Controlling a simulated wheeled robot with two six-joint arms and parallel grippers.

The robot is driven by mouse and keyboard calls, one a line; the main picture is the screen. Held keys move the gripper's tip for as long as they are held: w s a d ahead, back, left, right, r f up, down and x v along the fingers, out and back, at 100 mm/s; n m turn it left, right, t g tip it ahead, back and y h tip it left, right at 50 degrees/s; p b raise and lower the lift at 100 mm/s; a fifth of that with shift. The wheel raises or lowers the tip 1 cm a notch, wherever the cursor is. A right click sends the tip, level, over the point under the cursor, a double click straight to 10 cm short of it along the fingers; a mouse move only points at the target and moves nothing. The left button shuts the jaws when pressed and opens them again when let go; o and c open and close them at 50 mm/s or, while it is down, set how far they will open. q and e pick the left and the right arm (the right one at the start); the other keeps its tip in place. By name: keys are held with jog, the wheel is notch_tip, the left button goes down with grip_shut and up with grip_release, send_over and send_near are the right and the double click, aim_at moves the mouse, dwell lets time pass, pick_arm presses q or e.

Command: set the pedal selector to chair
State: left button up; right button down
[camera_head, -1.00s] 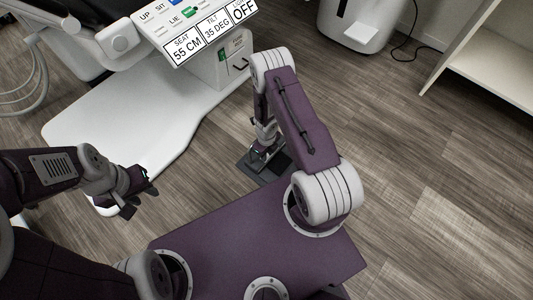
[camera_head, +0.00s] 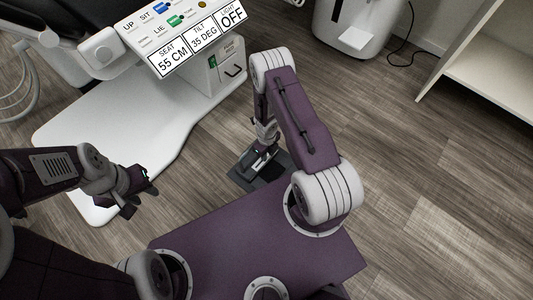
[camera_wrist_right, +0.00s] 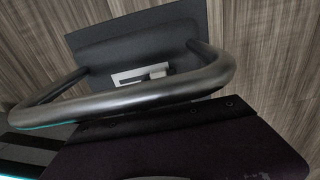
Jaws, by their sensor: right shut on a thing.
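The dark foot pedal unit (camera_head: 240,176) lies on the floor to the right of the white chair base. In the right wrist view its dark plate (camera_wrist_right: 125,37) carries a pale slotted plate with a small light-grey selector tab (camera_wrist_right: 157,72); no markings are readable. A thick grey metal hoop (camera_wrist_right: 130,104) crosses in front of it. My right gripper (camera_head: 264,151) is low over the pedal, shut, apparently on the hoop; the exact contact is hidden. My left gripper (camera_head: 143,187) hangs empty over the chair base's edge; its finger gap is unclear.
The white chair base (camera_head: 110,130) carries a control panel (camera_head: 185,45) reading SEAT 55 CM, TILT 35 DEG and LIGHT OFF. A white appliance (camera_head: 352,25) and open shelving (camera_head: 490,60) stand behind right. The wooden floor at right is clear.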

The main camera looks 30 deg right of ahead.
jog(key=c, duration=1.2)
grip_release()
notch_tip(320, 180, up, 9)
jog(key=p, duration=0.9)
